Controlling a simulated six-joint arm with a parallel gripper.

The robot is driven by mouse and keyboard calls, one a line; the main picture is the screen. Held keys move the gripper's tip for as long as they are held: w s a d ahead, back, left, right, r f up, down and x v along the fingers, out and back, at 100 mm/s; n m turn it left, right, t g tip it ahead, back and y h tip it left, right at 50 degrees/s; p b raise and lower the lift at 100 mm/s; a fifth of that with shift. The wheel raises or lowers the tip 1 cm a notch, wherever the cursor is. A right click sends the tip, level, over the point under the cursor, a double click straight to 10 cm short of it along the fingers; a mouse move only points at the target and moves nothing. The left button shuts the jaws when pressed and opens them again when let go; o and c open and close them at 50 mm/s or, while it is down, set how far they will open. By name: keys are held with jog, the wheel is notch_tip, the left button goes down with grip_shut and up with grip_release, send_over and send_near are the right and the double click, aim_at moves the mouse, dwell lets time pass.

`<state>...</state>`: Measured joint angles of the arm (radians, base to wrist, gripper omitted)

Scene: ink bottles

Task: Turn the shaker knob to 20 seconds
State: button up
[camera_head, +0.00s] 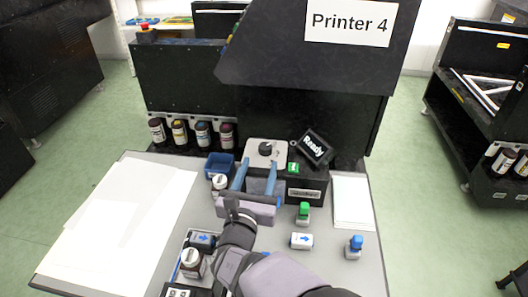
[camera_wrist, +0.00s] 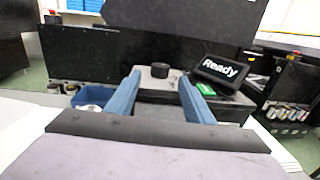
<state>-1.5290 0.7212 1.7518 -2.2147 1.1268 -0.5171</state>
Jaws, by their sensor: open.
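The shaker is a box with a light grey top plate (camera_head: 279,153) and a dark front, standing at the back middle of the table. Its black round knob (camera_head: 265,148) sits on the top plate and also shows in the wrist view (camera_wrist: 160,70). My gripper (camera_head: 256,170) is open, with two blue fingers pointing toward the shaker. In the wrist view the knob appears between the fingertips (camera_wrist: 161,78), beyond them and not touched. A black display reading "Ready" (camera_head: 314,147) is tilted up at the right of the knob. I cannot read any dial marks.
A green button or label (camera_head: 293,168) is right of the knob. A blue bin (camera_head: 219,165) and a white-capped bottle (camera_head: 220,182) stand left of my gripper. Green (camera_head: 303,212) and blue (camera_head: 355,246) stamps stand at right. Printer 4 (camera_head: 300,110) rises behind. White sheets (camera_head: 125,215) cover the left.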

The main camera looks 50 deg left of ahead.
aim_at(264, 153)
jog(key=shift+p+x, duration=0.5)
jog(key=shift+x, duration=2.85)
jog(key=c, duration=1)
